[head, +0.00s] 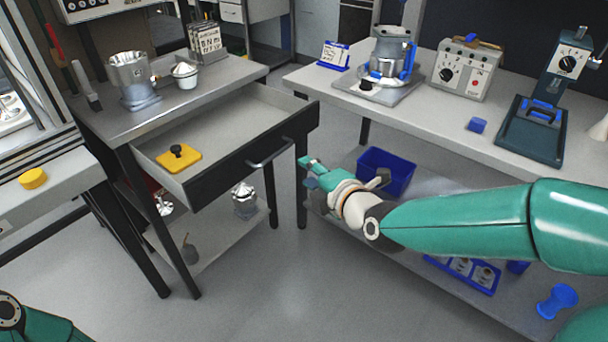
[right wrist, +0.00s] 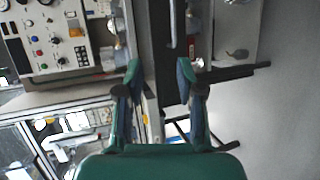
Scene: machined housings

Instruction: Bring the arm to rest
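My right arm (head: 460,225) reaches in from the right in the head view. Its gripper (head: 311,172) is in the air near the front right corner of the open drawer (head: 225,150). In the right wrist view the two fingers of the right gripper (right wrist: 159,70) stand apart with nothing between them. In the head view only a green part of my left arm (head: 40,325) shows at the bottom left corner. The left gripper is out of view.
A yellow plate with a black knob (head: 178,157) lies in the drawer. A blue bin (head: 386,172) stands on the right bench's lower shelf, behind my right arm. Housings and devices stand on the right bench (head: 425,110). The floor (head: 290,290) in the middle is clear.

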